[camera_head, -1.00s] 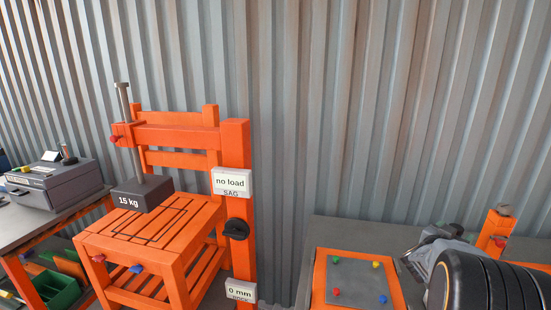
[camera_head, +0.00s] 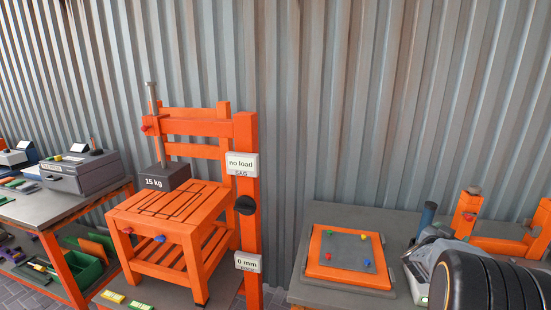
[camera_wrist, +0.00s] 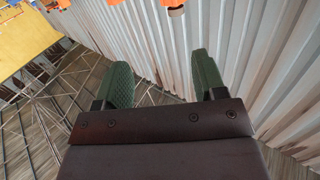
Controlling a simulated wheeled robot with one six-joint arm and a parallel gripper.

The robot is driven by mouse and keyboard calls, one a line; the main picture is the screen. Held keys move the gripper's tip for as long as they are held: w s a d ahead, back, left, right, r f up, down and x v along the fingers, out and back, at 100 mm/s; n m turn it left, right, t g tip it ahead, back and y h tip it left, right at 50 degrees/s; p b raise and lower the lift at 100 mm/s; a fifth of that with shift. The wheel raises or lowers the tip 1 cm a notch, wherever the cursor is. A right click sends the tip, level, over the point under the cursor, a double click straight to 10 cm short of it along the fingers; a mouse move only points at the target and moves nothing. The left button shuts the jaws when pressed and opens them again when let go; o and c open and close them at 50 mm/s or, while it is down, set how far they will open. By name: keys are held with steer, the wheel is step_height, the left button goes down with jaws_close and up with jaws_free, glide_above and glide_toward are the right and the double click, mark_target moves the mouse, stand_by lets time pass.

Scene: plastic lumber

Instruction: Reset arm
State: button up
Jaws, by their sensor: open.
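My gripper (camera_wrist: 163,80) shows in the wrist view with its two green textured fingers spread wide apart and nothing between them. Beyond the fingers are the corrugated wall and the floor. In the head view my arm is at the lower right, in front of the right-hand bench; the fingers cannot be made out there.
An orange test frame with a 15 kg weight (camera_head: 165,178) over a slatted stool (camera_head: 165,233) stands left of centre. An orange-edged board (camera_head: 348,258) with coloured knobs lies on the right bench (camera_head: 320,213), close to my arm. A grey case (camera_head: 82,172) sits on the left bench. A corrugated wall (camera_head: 330,100) closes the back.

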steer(key=a+f+n+y, duration=0.3)
steer(key=a+f+y, duration=0.25)
steer(key=a, duration=0.25)
steer(key=a+f+n+y, duration=0.2)
steer(key=a+f+y, duration=0.2)
steer(key=a+y, duration=0.25)
steer(key=s+a+r+n+g+y, duration=0.1)
steer(key=s+a+r+n+g, duration=0.1)
steer(key=s+a, duration=0.7)
steer(key=s+a+r+n+g+y, duration=0.1)
steer(key=s+a+n+g, duration=0.2)
steer(key=s+a+n, duration=0.2)
steer(key=s+a, duration=0.3)
steer(key=a, duration=0.3)
steer(key=shift+s+a+r+y, duration=0.3)
steer(key=shift+s+r+y, duration=0.05)
steer(key=shift+s+y, duration=0.05)
